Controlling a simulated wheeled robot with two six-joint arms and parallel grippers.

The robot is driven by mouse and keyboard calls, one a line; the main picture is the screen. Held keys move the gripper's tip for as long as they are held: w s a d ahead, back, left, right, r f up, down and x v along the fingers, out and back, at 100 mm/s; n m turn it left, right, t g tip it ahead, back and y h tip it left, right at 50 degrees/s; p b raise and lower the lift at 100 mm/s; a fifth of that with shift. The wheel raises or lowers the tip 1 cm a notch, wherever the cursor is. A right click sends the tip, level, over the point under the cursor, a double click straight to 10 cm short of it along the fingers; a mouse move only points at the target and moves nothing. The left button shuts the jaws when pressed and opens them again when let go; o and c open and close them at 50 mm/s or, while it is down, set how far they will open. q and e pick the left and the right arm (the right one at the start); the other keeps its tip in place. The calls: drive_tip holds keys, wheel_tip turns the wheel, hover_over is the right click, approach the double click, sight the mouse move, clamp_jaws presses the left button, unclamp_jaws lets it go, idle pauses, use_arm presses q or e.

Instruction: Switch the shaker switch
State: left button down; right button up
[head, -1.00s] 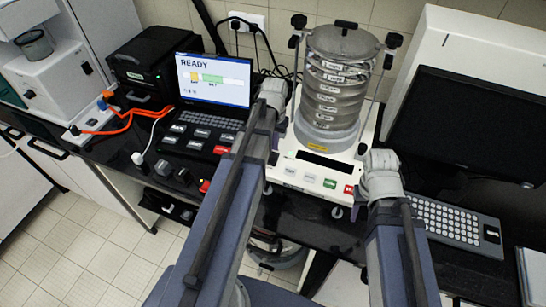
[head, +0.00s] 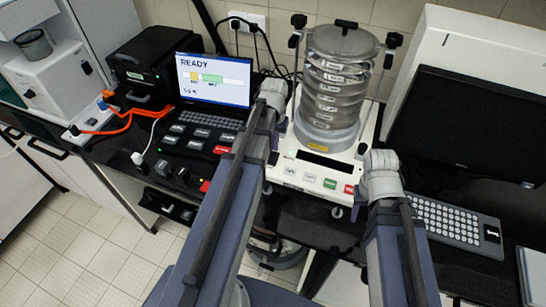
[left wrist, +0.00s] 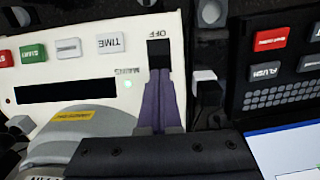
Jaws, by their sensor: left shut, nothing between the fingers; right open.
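The white sieve shaker (head: 282,172) stands on the black bench with its stack of sieves (head: 328,95) clamped on top. In the left wrist view, the black shaker switch (left wrist: 159,54) sits on the white panel by the inverted word OFF. A small green lamp (left wrist: 127,84) glows by the word MAINS. My left gripper (left wrist: 160,75) is shut and empty, its purple fingertips at the switch's lower edge; contact is unclear. They cover part of the switch area, so its position cannot be told. My right gripper (head: 360,190) is open at the shaker's right side, mostly hidden by its wrist.
A laptop (head: 215,80) reading READY stands left of the shaker, with a black button panel (head: 190,145) in front. A dark monitor (head: 470,120) and a keyboard (head: 455,225) are on the right. Cables run behind the shaker. A grey plug-like block (left wrist: 205,85) is close beside my left fingers.

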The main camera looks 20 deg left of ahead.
use_arm(q)
drive_tip(key=shift+f+b, duration=0.8)
drive_tip(key=shift+f, duration=0.05)
use_arm(e)
drive_tip(key=shift+f, duration=0.8)
use_arm(q)
drive_tip(key=shift+r, duration=0.1)
use_arm(e)
drive_tip(key=shift+r, duration=0.1)
use_arm(q)
wheel_tip(320, 180, up, 7)
drive_tip(key=p, duration=0.7)
use_arm(e)
wheel_tip(320, 180, up, 7)
